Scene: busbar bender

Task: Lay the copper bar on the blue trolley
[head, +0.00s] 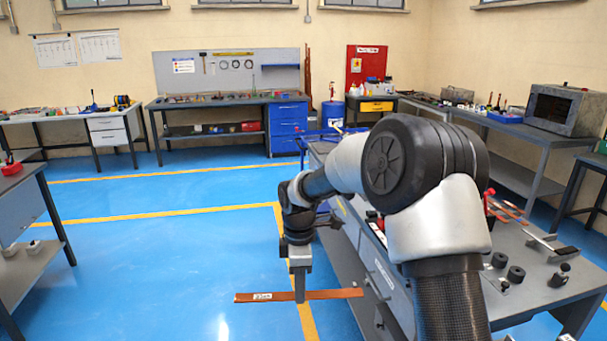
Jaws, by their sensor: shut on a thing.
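My gripper (300,294) points down and is shut on the copper bar (335,294) near its middle. The bar is flat and reddish-brown, with a small white label left of the fingers. It is held about level, running left to right, over the blue floor beside the grey bench. A blue tubular frame (311,142) shows at the far end of the bench, partly hidden behind my arm. It may be the blue trolley, but I cannot tell for sure; its top surface is mostly hidden.
The grey bench (520,275) at right carries black round pieces (516,274), a clamp-like tool and copper strips. A table (30,205) stands at the left edge. Workbenches line the back and right walls. The blue floor (150,240) between is open.

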